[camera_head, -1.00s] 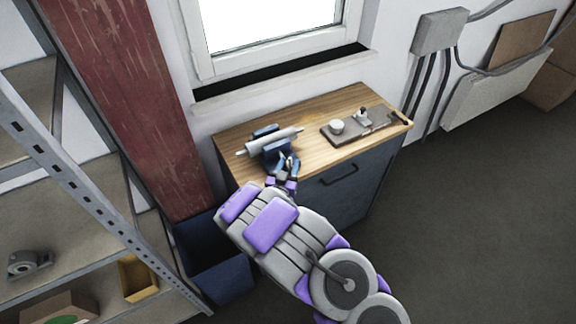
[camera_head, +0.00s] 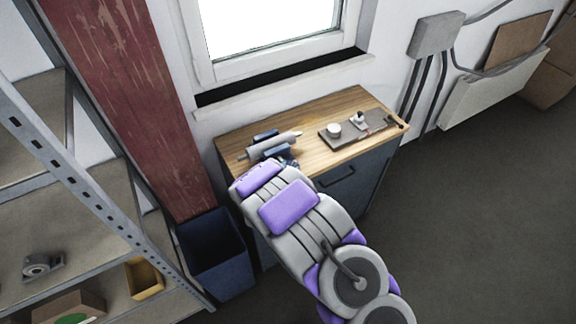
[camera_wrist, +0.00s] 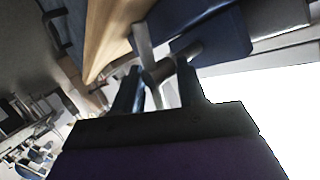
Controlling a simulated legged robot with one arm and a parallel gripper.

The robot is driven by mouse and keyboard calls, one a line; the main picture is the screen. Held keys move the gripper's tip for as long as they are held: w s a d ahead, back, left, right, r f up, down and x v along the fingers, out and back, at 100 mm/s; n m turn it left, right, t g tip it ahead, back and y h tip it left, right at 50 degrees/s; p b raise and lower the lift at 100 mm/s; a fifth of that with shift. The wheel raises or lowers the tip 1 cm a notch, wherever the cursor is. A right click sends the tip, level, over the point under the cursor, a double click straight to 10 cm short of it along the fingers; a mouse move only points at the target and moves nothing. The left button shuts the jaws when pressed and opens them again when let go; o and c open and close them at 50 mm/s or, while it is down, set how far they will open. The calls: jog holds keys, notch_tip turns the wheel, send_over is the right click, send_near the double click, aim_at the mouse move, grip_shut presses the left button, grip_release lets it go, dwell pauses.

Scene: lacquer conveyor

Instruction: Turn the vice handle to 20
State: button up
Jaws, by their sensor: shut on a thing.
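The blue vice (camera_head: 276,152) is on the near left part of the wooden bench top, with a light grey cylinder (camera_head: 262,146) lying across it. In the wrist view the vice body (camera_wrist: 222,35) is a dark blue block. A dark grey screw end (camera_wrist: 160,72) sticks out from it, with the pale metal vice handle (camera_wrist: 143,38) running across. My gripper (camera_wrist: 158,85) is shut on the handle, with one finger on each side. In the head view my forearm hides most of my gripper and the handle. No scale or angle mark is readable.
A grey plate (camera_head: 350,131) with a white round part stands on the right of the bench top (camera_head: 318,152). A blue bin (camera_head: 218,262) is left of the bench, beside grey shelving (camera_head: 100,205). A window is behind. Open floor lies to the right.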

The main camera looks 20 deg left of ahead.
jog(key=m+g, duration=0.1)
jog(key=m+g+y, duration=0.1)
jog(key=g, duration=0.1)
jog(key=shift+w+d+r+y, duration=0.1)
jog(key=shift+w+r+y, duration=0.1)
jog(key=shift+w+y, duration=0.15)
jog(key=shift+w+d+f+m+g+y+b, duration=0.1)
jog(key=shift+m+g+y+b, duration=0.2)
jog(key=shift+m+g+b, duration=0.2)
jog(key=shift+f+m+g+y+b, duration=0.1)
jog(key=shift+m+g+y+b, duration=0.15)
jog(key=shift+m+g+b, duration=0.2)
jog(key=shift+g+b, duration=0.25)
jog(key=shift+b, duration=0.05)
jog(key=o, duration=0.9)
jog(key=shift+w+d+f, duration=0.1)
